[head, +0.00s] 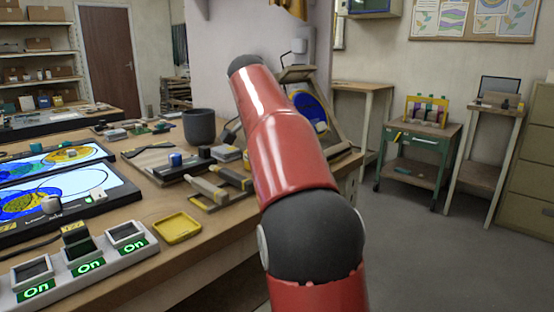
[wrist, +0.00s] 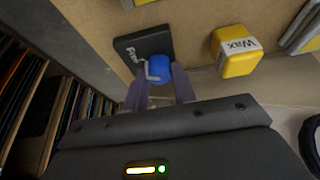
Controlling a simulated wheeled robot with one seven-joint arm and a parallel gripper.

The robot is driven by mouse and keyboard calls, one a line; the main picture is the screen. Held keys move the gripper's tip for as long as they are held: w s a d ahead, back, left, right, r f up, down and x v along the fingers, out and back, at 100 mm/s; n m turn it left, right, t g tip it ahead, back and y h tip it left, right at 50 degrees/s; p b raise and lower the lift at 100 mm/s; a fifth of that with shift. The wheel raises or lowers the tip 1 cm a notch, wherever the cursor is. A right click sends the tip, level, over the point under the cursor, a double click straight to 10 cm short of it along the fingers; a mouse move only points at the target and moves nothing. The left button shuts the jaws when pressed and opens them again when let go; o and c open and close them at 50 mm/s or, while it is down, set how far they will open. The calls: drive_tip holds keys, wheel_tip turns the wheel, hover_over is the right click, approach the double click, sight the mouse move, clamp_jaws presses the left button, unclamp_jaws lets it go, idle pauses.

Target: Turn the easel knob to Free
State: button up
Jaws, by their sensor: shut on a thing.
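The blue easel knob (wrist: 158,66) shows in the wrist view, on a dark plate (wrist: 135,44) with small white lettering that looks like "Free". A pale bent pointer is at the knob's left side, near the lettering. My gripper (wrist: 160,80) has one finger on each side of the knob and is shut on it. In the head view the easel (head: 340,118) stands beyond my red arm. My arm hides the gripper and the knob there.
A yellow "Wax" block (wrist: 237,50) sits right of the knob in the wrist view. A shelf of colored sheets (wrist: 45,115) is at the left. In the head view, the workbench (head: 140,210) holds light panels and tools, with a green cart (head: 415,150) at right.

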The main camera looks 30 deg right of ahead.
drive_tip(key=o, duration=1)
drive_tip(key=shift+v, duration=3.9)
